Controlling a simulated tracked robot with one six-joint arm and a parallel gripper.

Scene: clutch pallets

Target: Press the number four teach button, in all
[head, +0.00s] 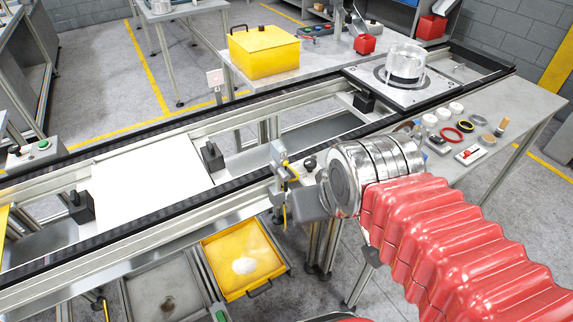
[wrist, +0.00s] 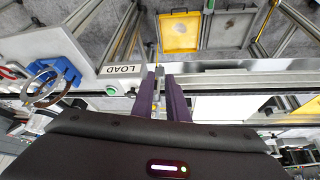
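No button marked four can be made out in either view. A pale control box labelled LOAD (wrist: 115,72) with a green button (wrist: 111,91) shows left of my gripper (wrist: 162,78) in the wrist view. My gripper's two purple fingers are apart, with a narrow gap between them. A metal bracket with a yellow part shows through the gap; contact cannot be told. In the head view my silver wrist and red-sleeved arm reach over the conveyor's near rail and hide the fingertips. A small panel with coloured buttons (head: 315,30) is on the back table, too small to read.
The conveyor (head: 80,158) crosses the scene, with black stops and a fixture plate (head: 383,88) bearing a metal cylinder. A yellow box (head: 264,52) stands behind. Rings and small parts lie on the right table (head: 520,105). A yellow tray (head: 218,247) is below.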

